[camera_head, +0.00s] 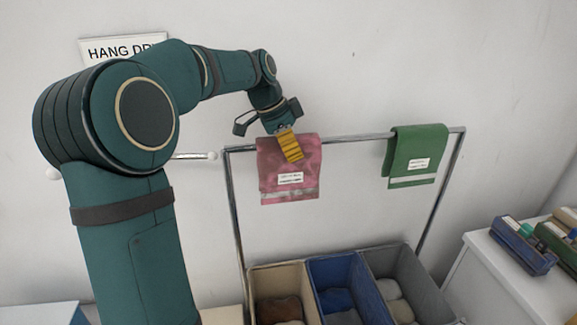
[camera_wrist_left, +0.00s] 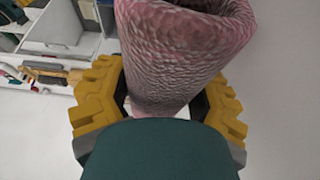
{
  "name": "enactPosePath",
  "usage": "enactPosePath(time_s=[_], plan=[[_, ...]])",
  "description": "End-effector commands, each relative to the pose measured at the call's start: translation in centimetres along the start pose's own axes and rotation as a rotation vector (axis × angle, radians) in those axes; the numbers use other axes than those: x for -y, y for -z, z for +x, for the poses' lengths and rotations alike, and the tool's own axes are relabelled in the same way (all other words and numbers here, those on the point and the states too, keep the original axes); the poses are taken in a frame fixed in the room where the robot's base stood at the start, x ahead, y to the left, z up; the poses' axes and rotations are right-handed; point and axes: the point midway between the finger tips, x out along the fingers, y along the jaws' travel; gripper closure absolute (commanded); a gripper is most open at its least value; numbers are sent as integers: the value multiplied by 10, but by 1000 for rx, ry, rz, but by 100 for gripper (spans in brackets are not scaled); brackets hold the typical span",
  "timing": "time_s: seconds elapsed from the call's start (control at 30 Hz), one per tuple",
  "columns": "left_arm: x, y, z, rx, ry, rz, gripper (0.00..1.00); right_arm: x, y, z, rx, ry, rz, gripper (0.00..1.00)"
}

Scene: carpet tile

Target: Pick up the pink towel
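The pink towel (camera_head: 289,178) hangs folded over a metal rail, with a white label and a pale stripe near its lower edge. My left gripper (camera_head: 289,148) is at the towel's top edge, its yellow fingers overlapping the towel in the head view. In the left wrist view, the textured pink towel (camera_wrist_left: 170,55) shows close up between the two widely spread yellow fingers of the gripper (camera_wrist_left: 160,105). The fingers stand apart on either side of it, and firm contact is not visible. The green wrist part hides the lower middle. My right gripper is not in view.
A green towel (camera_head: 417,150) hangs at the right of the same metal rail (camera_head: 357,137). Below stand beige, blue and grey bins (camera_head: 338,272) holding cloths. A white cabinet (camera_head: 497,285) with small trays is at the right.

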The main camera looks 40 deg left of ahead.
Motion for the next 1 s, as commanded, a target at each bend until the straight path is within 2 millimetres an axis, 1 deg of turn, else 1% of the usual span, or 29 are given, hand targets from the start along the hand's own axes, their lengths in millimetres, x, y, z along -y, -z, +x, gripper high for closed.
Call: enactPosePath(time_s=[0.3,0.47,0.57,0.67,1.0], plan=[[0,0,-1,0,0,0,85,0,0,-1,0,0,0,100],[0,3,-8,-1,1,1,85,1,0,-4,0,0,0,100],[0,8,-18,-2,2,2,85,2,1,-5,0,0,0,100],[0,14,-32,-3,3,1,85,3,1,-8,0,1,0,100],[0,38,-91,-1,2,3,85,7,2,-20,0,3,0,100]])
